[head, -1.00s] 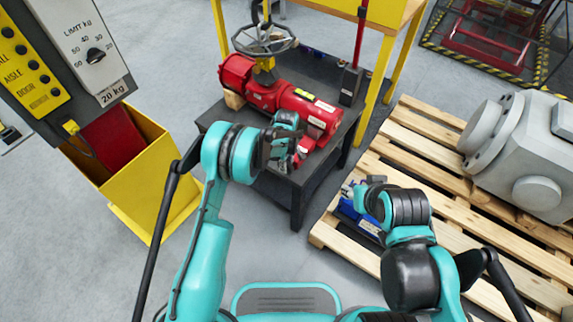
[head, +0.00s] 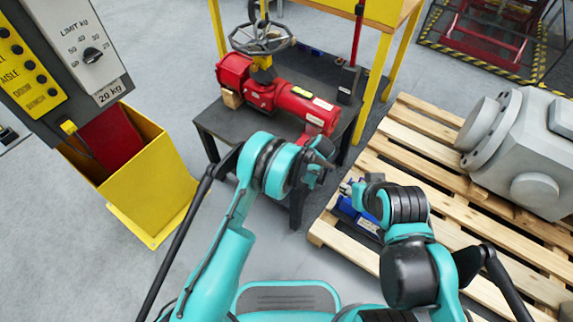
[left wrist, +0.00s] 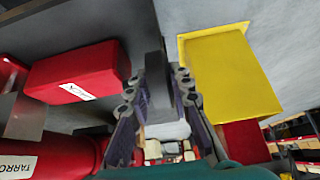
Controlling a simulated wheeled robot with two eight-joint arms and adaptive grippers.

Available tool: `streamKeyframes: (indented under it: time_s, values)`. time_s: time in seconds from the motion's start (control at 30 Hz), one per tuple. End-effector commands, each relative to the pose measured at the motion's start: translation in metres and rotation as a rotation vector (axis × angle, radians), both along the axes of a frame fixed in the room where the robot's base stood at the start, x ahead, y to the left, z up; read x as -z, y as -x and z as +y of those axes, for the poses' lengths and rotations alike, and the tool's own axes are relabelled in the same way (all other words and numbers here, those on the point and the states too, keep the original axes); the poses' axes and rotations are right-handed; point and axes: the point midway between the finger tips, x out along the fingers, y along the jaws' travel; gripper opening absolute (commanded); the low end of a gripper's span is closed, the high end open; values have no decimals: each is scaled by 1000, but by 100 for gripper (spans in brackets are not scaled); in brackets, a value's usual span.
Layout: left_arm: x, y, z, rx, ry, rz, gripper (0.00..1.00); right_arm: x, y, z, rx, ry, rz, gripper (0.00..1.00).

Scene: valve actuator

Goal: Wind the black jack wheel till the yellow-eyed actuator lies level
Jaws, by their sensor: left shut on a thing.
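The red actuator (head: 285,97) lies on the dark table with a yellow fitting (head: 263,73) on it. A dark grey spoked wheel (head: 262,38) stands above the fitting; I cannot tell if it is the jack wheel. My left gripper (head: 318,170) is in front of the table's near right corner, apart from the spoked wheel. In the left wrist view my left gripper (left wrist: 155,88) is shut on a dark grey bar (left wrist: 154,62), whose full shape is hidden. My right gripper (head: 357,188) is low by the pallet, its fingers mostly hidden by its wrist.
A wooden block (head: 230,98) is under the actuator's left end. A control panel (head: 75,50) and yellow bin (head: 150,185) stand left. Floor between bin and table is clear.

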Motion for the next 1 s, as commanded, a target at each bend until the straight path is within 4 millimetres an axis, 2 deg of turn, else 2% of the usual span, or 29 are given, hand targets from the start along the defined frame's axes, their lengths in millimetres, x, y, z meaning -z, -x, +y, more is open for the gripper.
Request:
streamKeyframes:
  time_s: [0.63, 0.67, 0.7, 0.73, 1.0]
  values:
    - [1, 0, 0, -1, -51, -37, 0, 0, 0, 0, 0, 0, 0, 41]
    - [1, 0, 0, -1, -50, -36, 26, 0, 0, 0, 0, 0, 0, 41]
    - [1, 0, 0, -1, -50, -37, 36, 0, 0, 0, 0, 0, 0, 41]
    - [1, 0, 0, -1, -50, -36, 41, 0, 0, 0, 0, 0, 0, 41]
    - [1, 0, 0, 0, -49, -36, 41, 0, 0, 0, 0, 0, 0, 41]
